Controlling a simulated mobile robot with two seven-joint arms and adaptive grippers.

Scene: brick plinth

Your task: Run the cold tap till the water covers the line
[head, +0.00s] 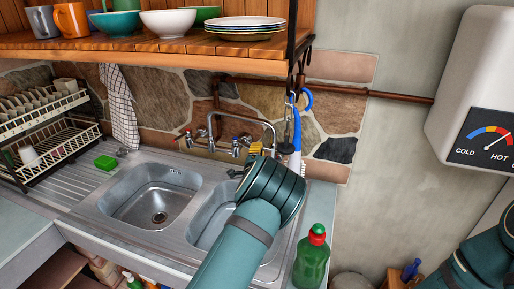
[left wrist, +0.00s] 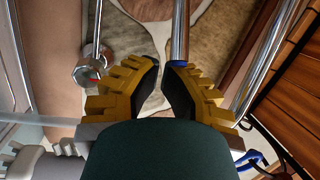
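The steel sink has a left basin (head: 155,200) and a right basin (head: 205,218). My left arm covers much of the right basin. The mixer tap with its curved spout (head: 258,121) stands behind them, with red and blue marks near its handles. My left gripper (head: 257,148) is at the right end of the taps. In the left wrist view its yellow fingers (left wrist: 163,68) show a narrow gap, with bits of blue at the tips; whether they grip a handle is unclear. A red-marked tap handle (left wrist: 91,70) is left of them. I see no water running and no line.
A green bottle with red cap (head: 312,258) stands right of the sink. A blue-handled brush (head: 296,145) hangs behind. A dish rack (head: 50,135) and green sponge (head: 106,161) are left. A shelf (head: 150,42) of crockery overhangs. A white heater (head: 475,90) is upper right.

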